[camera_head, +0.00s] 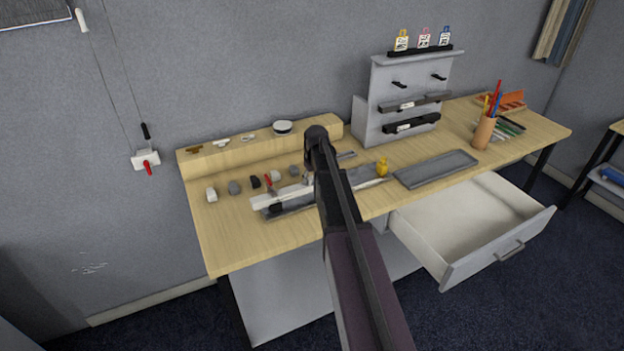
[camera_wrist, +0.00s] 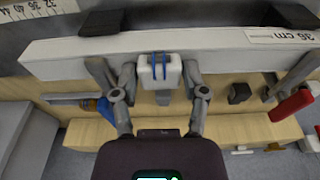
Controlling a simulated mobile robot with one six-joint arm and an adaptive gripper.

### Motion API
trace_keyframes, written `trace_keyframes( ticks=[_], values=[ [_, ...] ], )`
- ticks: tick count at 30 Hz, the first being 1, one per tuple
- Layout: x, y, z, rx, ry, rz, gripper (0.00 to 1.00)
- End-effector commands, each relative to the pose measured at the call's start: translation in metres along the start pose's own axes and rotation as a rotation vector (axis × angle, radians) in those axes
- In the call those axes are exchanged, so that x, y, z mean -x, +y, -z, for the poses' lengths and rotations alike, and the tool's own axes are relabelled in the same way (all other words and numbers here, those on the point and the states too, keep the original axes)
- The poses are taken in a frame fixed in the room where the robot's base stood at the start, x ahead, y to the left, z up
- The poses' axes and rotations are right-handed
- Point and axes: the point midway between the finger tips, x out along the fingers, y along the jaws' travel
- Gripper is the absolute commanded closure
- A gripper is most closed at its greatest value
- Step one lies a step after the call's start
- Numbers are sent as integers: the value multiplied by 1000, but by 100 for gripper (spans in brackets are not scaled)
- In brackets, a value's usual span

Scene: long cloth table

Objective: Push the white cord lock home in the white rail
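The white rail (camera_wrist: 90,55) runs across the wrist view as a long bar with a "36 cm" label near its right end; in the head view the rail (camera_head: 272,200) lies near the table's front edge. The white cord lock (camera_wrist: 160,76), with two blue stripes, overlaps the rail's lower edge in the wrist view. I cannot tell how deep it sits. My gripper (camera_wrist: 160,74) has one finger on each side of the cord lock, close against it, and appears shut on it. In the head view my arm hides the cord lock and most of my gripper.
A yellow-and-blue object (camera_wrist: 103,107) is on the other side. A grey tray (camera_head: 436,169), a yellow item (camera_head: 382,167) and an open drawer (camera_head: 470,232) are to the right.

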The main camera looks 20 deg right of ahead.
Motion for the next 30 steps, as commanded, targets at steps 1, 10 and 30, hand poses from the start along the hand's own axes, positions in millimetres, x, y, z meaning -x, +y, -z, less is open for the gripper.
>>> trace_keyframes(
  ticks=[1,10,30],
  values=[
    [0,0,0,0,0,0,17],
    [0,0,0,0,0,0,10],
    [24,0,4,0,0,0,10]
  ],
)
